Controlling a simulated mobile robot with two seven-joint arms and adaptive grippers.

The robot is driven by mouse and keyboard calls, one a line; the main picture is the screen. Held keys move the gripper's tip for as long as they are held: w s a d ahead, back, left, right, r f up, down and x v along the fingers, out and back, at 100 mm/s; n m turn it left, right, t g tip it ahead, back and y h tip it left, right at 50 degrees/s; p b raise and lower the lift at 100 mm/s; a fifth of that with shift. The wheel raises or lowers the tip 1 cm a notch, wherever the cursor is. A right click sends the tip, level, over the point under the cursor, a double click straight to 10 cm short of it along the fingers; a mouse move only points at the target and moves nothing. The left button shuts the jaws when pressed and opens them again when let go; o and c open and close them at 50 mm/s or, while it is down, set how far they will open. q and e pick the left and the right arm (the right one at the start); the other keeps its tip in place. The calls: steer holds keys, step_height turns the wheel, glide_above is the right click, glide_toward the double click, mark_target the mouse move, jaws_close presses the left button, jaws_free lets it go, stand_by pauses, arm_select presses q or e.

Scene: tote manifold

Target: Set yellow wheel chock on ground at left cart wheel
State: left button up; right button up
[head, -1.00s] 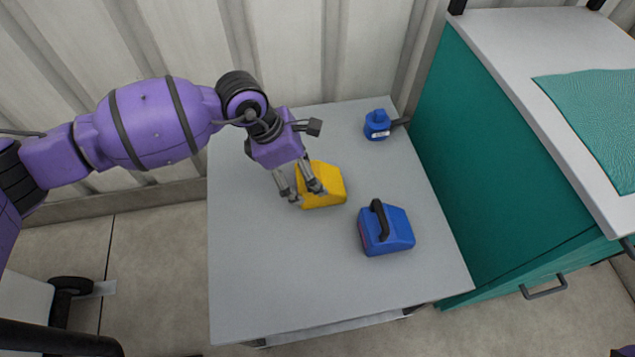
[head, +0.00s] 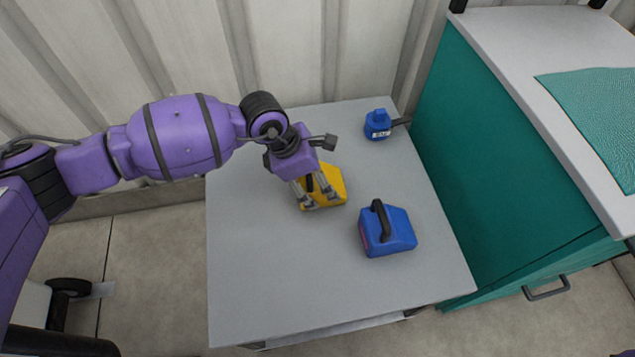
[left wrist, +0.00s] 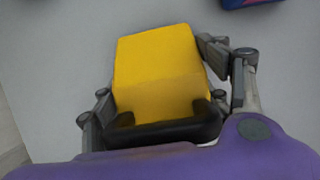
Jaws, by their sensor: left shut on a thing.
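The yellow wheel chock (head: 337,184) sits on the grey tabletop (head: 270,270) in the head view. It fills the middle of the left wrist view (left wrist: 160,70), with a black handle (left wrist: 165,131) at its near side. My left gripper (head: 318,197) is shut on the chock, with a finger at each side in the left wrist view (left wrist: 160,112). A dark wheel (head: 70,287) stands on the floor at lower left, beside a pale body. I cannot tell if it is the left cart wheel. My right gripper is not in view.
A blue block with a black handle (head: 392,238) lies in front of the chock to the right. A smaller blue item (head: 378,124) stands at the back. A teal cabinet (head: 500,190) borders the table on the right, a ribbed wall behind. The table's front left is clear.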

arm_select(q)
steer(key=c, duration=0.5)
steer(key=shift+c, duration=0.3)
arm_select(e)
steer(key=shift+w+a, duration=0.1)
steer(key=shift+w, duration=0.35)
arm_select(q)
steer(key=shift+r, duration=0.1)
